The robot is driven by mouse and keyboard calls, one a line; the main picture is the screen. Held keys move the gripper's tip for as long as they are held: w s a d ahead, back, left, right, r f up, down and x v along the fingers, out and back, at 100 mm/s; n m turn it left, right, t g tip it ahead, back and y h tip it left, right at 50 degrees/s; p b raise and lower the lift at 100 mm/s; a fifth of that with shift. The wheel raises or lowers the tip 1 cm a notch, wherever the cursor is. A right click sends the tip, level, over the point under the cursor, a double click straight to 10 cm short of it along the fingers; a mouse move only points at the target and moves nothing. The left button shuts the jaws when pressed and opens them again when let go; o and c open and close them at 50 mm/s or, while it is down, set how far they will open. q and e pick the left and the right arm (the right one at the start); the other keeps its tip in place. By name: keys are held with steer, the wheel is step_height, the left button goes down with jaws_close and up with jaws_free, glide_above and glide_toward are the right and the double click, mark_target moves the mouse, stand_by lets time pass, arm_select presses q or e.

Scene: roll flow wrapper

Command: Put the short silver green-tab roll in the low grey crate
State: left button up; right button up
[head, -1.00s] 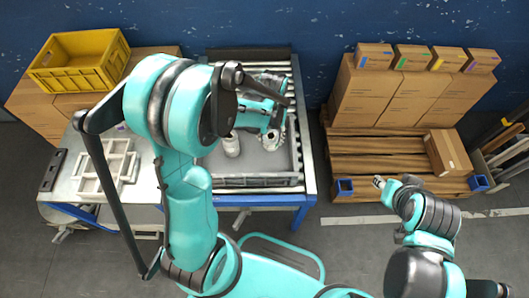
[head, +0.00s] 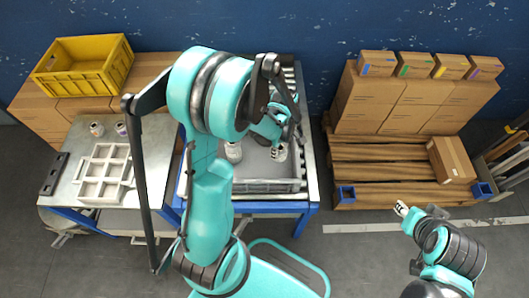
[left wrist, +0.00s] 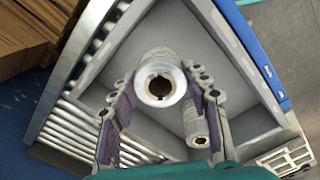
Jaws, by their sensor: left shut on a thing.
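The low grey crate (head: 270,187) sits on the roller table; its walls and floor also surround the gripper in the left wrist view (left wrist: 238,60). My left gripper (head: 272,137) is over the crate, pointing down. In the left wrist view the left gripper (left wrist: 160,105) is shut on a short silver roll (left wrist: 160,75) with a hollow core. That roll shows below the gripper in the head view (head: 278,154). I cannot make out its tab colour or whether it touches the crate floor. Another roll (head: 233,152) stands in the crate to the left. My right gripper (head: 401,209) is far right, its jaws too small to read.
A steel table (head: 68,185) at left holds a pale compartment tray (head: 104,174) and two small rolls (head: 97,129). A yellow crate (head: 82,64) sits on cartons behind. At right, cartons (head: 405,105) stand on a wooden pallet (head: 385,180). The crate's walls surround the left gripper.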

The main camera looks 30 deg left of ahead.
arm_select(q)
steer(key=a+f+b, duration=0.1)
steer(key=a+f, duration=0.1)
steer(key=w+a+f+b, duration=0.1)
steer(key=f, duration=0.2)
steer(key=a+f+b, duration=0.1)
steer(key=a+f, duration=0.1)
steer(key=shift+w+a+f, duration=0.25)
steer(key=shift+a+f, duration=0.05)
steer(key=shift+f, duration=0.05)
steer(key=shift+r, duration=0.1)
steer(key=shift+f+b, duration=0.6)
steer(key=shift+b, duration=0.25)
steer(key=o, duration=1.2)
steer(key=shift+o, duration=0.2)
steer(key=shift+r, duration=0.15)
